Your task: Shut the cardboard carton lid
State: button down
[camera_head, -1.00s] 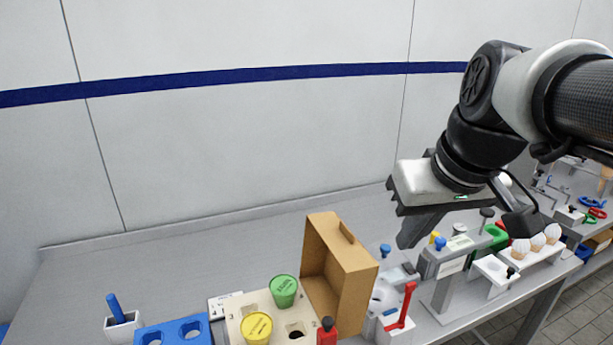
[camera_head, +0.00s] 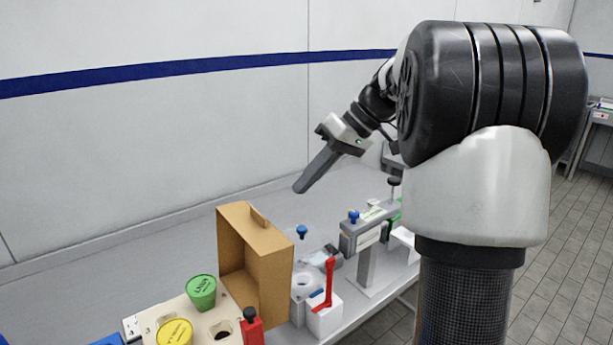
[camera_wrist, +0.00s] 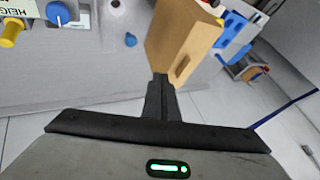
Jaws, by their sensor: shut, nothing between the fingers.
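A notch or slot shows near the lid's top edge. In the wrist view the carton (camera_wrist: 180,40) lies just beyond my fingertips. My gripper (camera_head: 299,189) is above the bench, up and to the right of the carton in the head view. Its fingers are shut together with nothing between them. In the wrist view the shut fingers (camera_wrist: 160,80) overlap the carton's lower edge in the picture; I cannot tell whether they touch it.
A tray with a green cup (camera_head: 202,292) and a yellow cup (camera_head: 175,332) stands left of the carton. A red bottle (camera_head: 251,328) is in front. A red-handled device (camera_head: 328,285) and a grey stand (camera_head: 367,265) are to the right. The bench behind is clear.

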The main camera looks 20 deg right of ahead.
jog(key=a+f, duration=0.4)
jog(key=a, duration=0.3)
jog(key=shift+a, duration=0.15)
